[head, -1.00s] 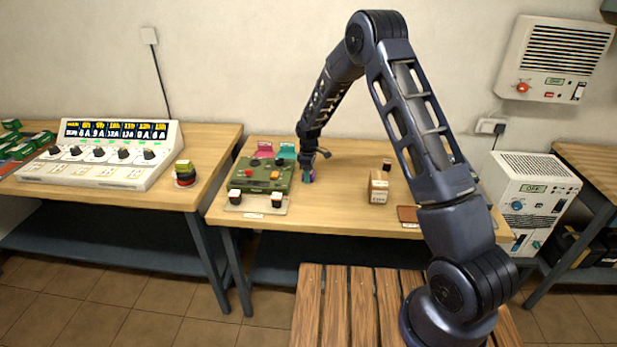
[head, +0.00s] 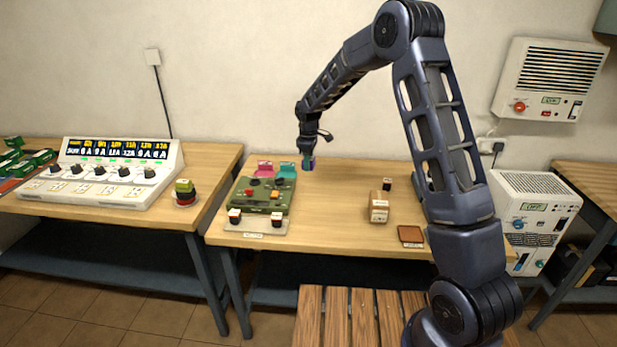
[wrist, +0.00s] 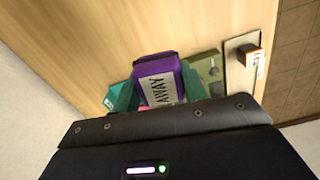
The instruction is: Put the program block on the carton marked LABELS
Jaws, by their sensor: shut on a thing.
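My gripper (head: 307,158) is shut on a purple block (wrist: 158,78) with a white label that seems to read AWAY; I take it as the program block. In the head view it is a small purple and blue shape under the gripper, at the back of the middle table, right of the green console (head: 258,205). I cannot tell its exact height above the tabletop. A brown carton (head: 379,207) stands on the same table, to the right and nearer the front. Its print is too small to read. Nothing shows on its top.
Pink (head: 264,168) and teal (head: 287,170) pieces stand behind the console. A small dark block (head: 387,184) is behind the carton, and a brown pad (head: 410,235) lies to its right. The tabletop between console and carton is clear.

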